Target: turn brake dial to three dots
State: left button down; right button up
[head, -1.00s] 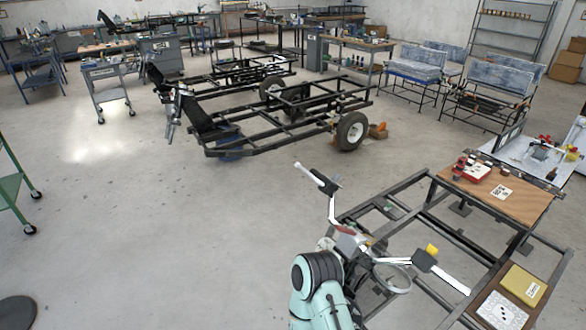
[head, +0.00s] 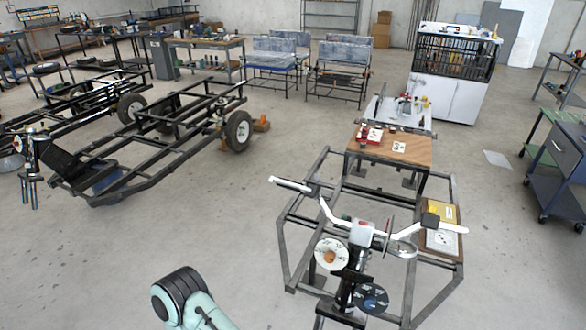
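Two round dials sit below the white handlebar (head: 360,230) at the front of the near metal frame (head: 292,225). One is a pale dial (head: 331,246) with an orange centre. The other is a dark blue dial (head: 372,299) with light marks, lower and to the right. I cannot tell which one is the brake dial, and their dots are too small to read. A white card (head: 441,240) with dark marks lies on the frame's right side. Neither gripper is in view; only part of my teal arm shows at the bottom.
A wooden board (head: 410,158) on the frame holds a red object (head: 371,135) and a white card. A larger black chassis (head: 140,150) with wheels stands at the left. A blue cart (head: 560,165) stands at the right. The floor between chassis and near frame is clear.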

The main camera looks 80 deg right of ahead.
aim_at(316, 177)
jog(key=i+z, duration=0.7)
jog(key=z, duration=0.2)
jog(key=i+j+z, duration=0.2)
jog(key=z, duration=0.2)
jog(key=i+j+z, duration=0.1)
jog(key=i+z, duration=0.15)
jog(key=z, duration=0.25)
jog(key=i+j+z, duration=0.15)
jog(key=z, duration=0.35)
jog(key=i+j+z, duration=0.25)
jog(key=z, duration=0.25)
